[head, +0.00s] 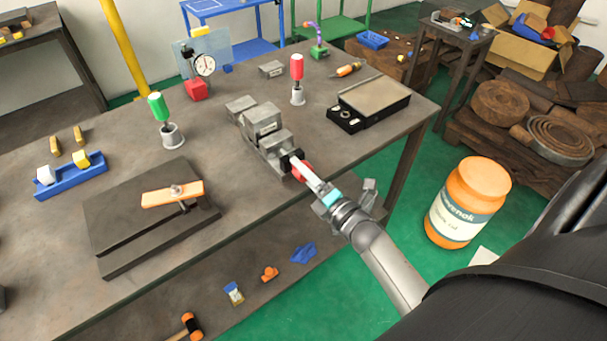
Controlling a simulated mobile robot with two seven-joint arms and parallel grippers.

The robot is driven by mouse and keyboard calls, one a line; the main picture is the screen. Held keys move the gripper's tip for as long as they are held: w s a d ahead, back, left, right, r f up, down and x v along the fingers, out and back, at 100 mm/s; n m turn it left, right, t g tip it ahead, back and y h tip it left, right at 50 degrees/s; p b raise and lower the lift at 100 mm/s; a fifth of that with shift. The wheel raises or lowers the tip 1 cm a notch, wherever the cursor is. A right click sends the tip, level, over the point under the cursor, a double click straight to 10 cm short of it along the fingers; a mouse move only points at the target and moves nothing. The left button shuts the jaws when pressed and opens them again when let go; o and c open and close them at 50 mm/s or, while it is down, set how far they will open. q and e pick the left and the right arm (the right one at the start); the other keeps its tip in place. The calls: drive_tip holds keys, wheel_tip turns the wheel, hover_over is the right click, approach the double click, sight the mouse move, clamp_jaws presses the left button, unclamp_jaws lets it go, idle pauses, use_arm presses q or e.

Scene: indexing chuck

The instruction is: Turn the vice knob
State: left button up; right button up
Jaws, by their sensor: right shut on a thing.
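The grey metal vice (264,132) stands near the front right edge of the table. Its dark knob (289,160) is at the near end, facing my right arm. My right gripper (297,165) reaches in from the lower right, with its fingertips at the knob. It is shut on the knob, and the fingers cover much of it. A red part shows beside the pale fingers; I cannot tell whether it belongs to the gripper or the knob. My left gripper is not in view.
On the table (225,220) are a red-handled tool (297,68), a green-handled tool (159,108), a black box with a grey plate (375,98), a dial gauge (204,65) and a dark board with an orange bar (172,194). An orange jar (468,190) is at right.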

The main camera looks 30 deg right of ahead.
drive_tip(key=shift+n+b, duration=0.35)
drive_tip(key=shift+n, duration=0.65)
drive_tip(key=o, duration=1.4)
drive_tip(key=shift+c, duration=0.2)
